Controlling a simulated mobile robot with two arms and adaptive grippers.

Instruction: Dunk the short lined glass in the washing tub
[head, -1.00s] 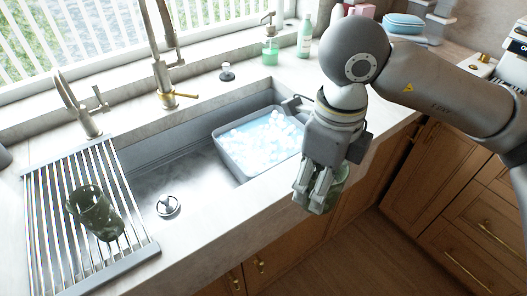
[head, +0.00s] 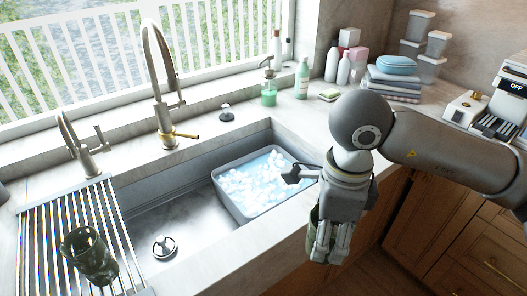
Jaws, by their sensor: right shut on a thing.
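My right gripper (head: 328,248) points down in front of the sink's front edge, to the right of the washing tub. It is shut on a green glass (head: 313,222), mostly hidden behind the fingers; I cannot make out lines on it. The washing tub (head: 232,208) is a grey rectangular basin in the right part of the sink, holding bluish water and white foam. A second dark green glass (head: 88,257) is on the slatted drying rack (head: 40,235) at the left. My left gripper is not in view.
The steel sink (head: 195,240) has bare floor left of the tub, with a drain plug (head: 164,247). A tall faucet (head: 165,100) rises behind it. A soap dispenser (head: 268,90), bottles (head: 302,78) and stacked containers (head: 412,40) stand along the back counter.

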